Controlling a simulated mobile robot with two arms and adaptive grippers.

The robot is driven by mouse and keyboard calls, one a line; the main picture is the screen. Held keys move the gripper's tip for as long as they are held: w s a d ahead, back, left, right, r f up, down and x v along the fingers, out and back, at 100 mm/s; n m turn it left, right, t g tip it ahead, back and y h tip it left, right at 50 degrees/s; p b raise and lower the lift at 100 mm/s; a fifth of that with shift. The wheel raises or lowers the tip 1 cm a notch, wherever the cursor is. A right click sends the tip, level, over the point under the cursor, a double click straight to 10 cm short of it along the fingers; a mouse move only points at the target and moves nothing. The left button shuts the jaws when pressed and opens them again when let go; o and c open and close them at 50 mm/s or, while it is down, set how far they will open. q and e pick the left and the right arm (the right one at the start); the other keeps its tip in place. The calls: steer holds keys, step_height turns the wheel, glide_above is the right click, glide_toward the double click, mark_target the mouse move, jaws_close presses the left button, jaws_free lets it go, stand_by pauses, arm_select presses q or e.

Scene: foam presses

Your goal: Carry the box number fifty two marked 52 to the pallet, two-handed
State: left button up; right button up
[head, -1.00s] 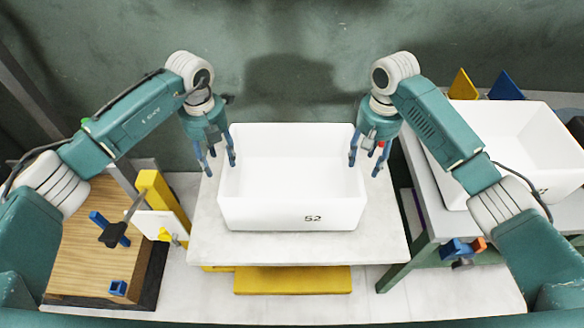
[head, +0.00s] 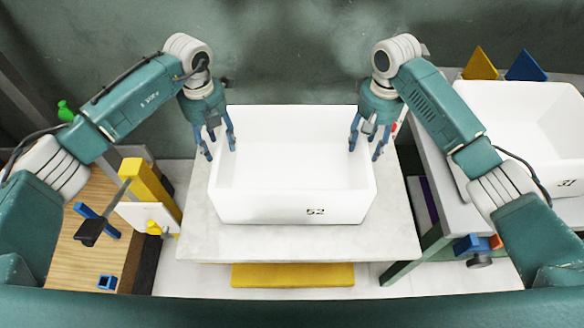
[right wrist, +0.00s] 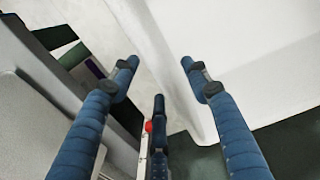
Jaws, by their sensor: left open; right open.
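The box marked 52 (head: 265,205) is a white open-topped tub, empty, upright on a pale table (head: 215,245) in the head view. Its number faces me at the front. My left gripper (head: 219,152) is open at the box's left wall, fingers pointing down on either side of the rim. My right gripper (head: 365,152) is open at the right wall in the same way. In the right wrist view, the right wall of the box (right wrist: 172,65) runs between the open fingers (right wrist: 160,62). I cannot make out a pallet.
A yellow slab (head: 293,275) lies below the middle table. A wooden surface (head: 75,260) with small tools is at the left. A green wall (head: 290,55) closes the back.

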mark_target(225, 167)
arm_select(q)
steer(key=shift+s, duration=0.1)
arm_select(e)
steer(key=shift+s, duration=0.1)
arm_select(q)
steer(key=shift+f, duration=0.25)
arm_select(e)
steer(key=shift+f, duration=0.25)
arm_select(q)
step_height(225, 167, down, 10)
steer(key=shift+f, duration=0.15)
arm_select(e)
step_height(225, 167, down, 10)
steer(key=shift+f, duration=0.2)
arm_select(q)
jaws_close()
arm_select(e)
jaws_close()
steer(key=shift+r, duration=0.1)
